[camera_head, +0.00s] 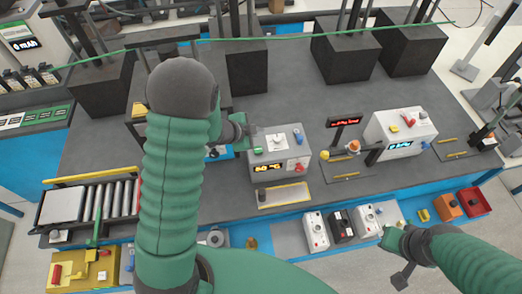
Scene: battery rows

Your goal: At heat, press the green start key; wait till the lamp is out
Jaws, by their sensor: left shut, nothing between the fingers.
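A white box-shaped station (283,158) stands at the middle of the grey bench. It has an amber display (268,168) on its front, a small green key (258,150) at its left, and red and blue parts at its right. My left gripper (249,128) is shut and empty, just above and behind the green key; I cannot tell whether it touches the station. The large green arm hides what lies left of it. I cannot tell which light is the lamp, or whether it is lit. My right gripper (402,277) is low at the right, away from the station; its fingers are unclear.
Right of the station are a red-lit sign (345,121) and a second white station (400,132) with a cyan display. A roller conveyor (105,200) is at left. Several small white and black units (341,225) line the front edge. Dark blocks with posts stand behind.

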